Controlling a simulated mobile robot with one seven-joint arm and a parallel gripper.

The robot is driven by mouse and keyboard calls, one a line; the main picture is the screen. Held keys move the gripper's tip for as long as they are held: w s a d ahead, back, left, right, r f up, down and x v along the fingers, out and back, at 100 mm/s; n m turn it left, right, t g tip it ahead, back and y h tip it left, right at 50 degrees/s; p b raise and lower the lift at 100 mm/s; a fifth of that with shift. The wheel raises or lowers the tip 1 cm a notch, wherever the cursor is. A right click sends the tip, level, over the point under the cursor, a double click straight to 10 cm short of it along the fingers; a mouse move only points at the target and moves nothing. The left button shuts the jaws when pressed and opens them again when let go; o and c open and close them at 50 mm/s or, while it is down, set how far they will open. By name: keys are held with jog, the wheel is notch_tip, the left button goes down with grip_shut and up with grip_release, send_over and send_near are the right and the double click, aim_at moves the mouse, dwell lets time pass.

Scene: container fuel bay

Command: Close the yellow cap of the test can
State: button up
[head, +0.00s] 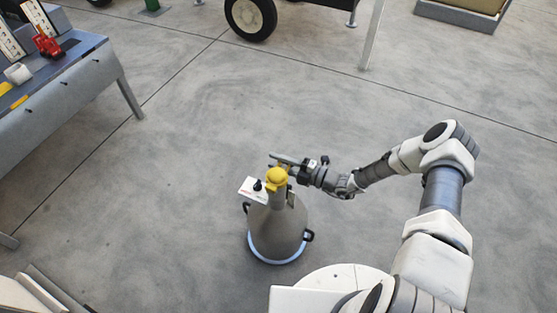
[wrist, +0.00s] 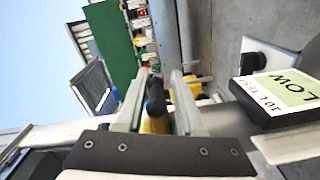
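The test can (head: 278,228) is a grey cone with a pale blue base ring and dark side handles, upright on the floor. Its yellow cap (head: 276,178) is at the top of the neck; whether it is open or closed is hard to tell. My gripper (head: 280,160) is at the neck top, just behind the cap. In the wrist view my gripper (wrist: 160,72) has its two fingers apart, with a black rounded knob (wrist: 156,100) and a yellow part (wrist: 155,124) between them. A visible gap separates the knob from the right finger.
A white plate (head: 252,189) sticks out left of the neck. A dark box with a "LOW" label (wrist: 285,92) lies right of the fingers in the wrist view. A workbench (head: 65,80) with a red item (head: 47,43) stands at upper left. The surrounding concrete floor is clear.

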jog(key=shift+w+d, duration=0.1)
jog(key=shift+w, duration=0.05)
jog(key=shift+d, duration=0.1)
jog(key=shift+d+r, duration=0.1)
jog(key=shift+d, duration=0.25)
jog(key=p+v, duration=0.3)
jog(key=v, duration=1.3)
jog(key=shift+s+d, duration=0.2)
jog(key=shift+s, duration=0.15)
